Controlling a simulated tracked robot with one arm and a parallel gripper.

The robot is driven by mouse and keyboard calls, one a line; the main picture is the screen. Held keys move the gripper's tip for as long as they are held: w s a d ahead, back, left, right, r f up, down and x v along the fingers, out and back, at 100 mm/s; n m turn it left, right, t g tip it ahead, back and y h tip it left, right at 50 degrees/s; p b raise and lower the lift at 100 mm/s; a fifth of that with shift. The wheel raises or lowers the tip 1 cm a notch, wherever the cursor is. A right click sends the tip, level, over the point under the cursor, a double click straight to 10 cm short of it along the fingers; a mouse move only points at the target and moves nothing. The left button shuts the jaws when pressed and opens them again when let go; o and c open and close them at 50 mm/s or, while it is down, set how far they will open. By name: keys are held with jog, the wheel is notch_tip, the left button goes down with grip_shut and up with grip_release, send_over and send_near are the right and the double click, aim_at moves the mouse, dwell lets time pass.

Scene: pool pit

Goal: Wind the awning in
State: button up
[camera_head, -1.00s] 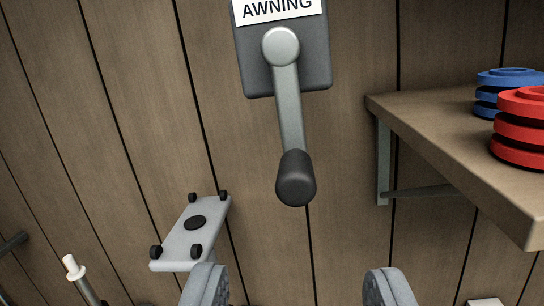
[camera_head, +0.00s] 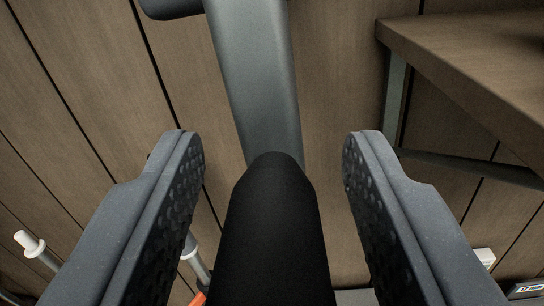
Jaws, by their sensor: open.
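The awning crank shows close up. Its grey crank arm (camera_head: 258,85) runs down from the top of the view to a black handle grip (camera_head: 272,235). My gripper (camera_head: 270,165) is open, with one finger on each side of the black handle. There is a visible gap between the handle and each finger, so the jaws do not touch it. The crank's hub and the awning sign are out of view above; only a dark edge of the mounting plate (camera_head: 170,8) shows at the top.
A wooden shelf (camera_head: 480,60) on a metal bracket (camera_head: 395,100) juts out at the right. The plank wall (camera_head: 90,90) stands behind. A white-tipped rod (camera_head: 30,243) is at the lower left, and small items (camera_head: 484,258) are at the lower right.

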grip_shut()
jog(key=shift+a, duration=0.15)
jog(key=shift+d, duration=0.2)
